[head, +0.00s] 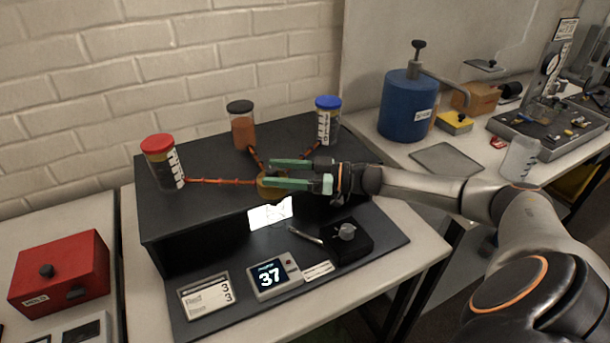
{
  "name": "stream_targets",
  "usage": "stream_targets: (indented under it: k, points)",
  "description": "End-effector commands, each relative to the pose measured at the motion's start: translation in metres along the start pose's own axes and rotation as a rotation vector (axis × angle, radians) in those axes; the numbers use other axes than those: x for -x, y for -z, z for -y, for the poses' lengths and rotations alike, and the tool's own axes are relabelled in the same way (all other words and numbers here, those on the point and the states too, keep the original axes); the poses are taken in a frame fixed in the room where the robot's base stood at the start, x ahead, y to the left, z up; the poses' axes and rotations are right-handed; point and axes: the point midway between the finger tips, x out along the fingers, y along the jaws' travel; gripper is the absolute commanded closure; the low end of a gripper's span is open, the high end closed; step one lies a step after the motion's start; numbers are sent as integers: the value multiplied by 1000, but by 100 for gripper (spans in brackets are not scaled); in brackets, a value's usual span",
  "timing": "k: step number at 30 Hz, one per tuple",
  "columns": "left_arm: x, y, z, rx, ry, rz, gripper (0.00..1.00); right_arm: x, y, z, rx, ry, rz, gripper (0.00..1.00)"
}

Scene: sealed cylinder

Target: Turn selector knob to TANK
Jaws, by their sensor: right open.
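A brass-coloured round knob (267,190) sits on top of the black box (205,215), where orange lines from three jars meet. My right gripper (268,173) reaches in from the right with its two green-padded fingers apart, over the knob. The fingers hide much of the knob, so I cannot tell its pointing direction or whether they touch it. No TANK marking is readable. The lines run to a red-capped jar (163,163), a black-capped jar (242,127) and a blue-capped jar (327,121). My left gripper is out of view.
A display reading 37 (272,277), a card (205,296) and a small black box with a grey knob (347,241) lie in front. A red box (60,272) stands left. A blue cylinder with a handle (406,105) stands on the right bench.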

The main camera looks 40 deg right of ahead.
Motion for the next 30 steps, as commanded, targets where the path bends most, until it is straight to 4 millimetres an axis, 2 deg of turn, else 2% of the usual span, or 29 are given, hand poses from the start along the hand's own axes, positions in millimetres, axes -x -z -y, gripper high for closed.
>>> stream_targets:
  k: [1, 6, 12, 18, 30]
  points:
    - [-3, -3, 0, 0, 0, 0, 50, 13, -3, 0, 1, -1, 7, 33]
    - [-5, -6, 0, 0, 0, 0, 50, 45, -3, 0, -1, -1, 6, 33]
    - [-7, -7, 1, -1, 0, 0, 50, 70, -1, 0, 1, 1, 3, 33]
    - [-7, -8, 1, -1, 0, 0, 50, 80, 0, 0, 1, 1, -1, 33]
    - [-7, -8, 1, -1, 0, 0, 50, 80, 1, 0, 1, 1, -2, 33]
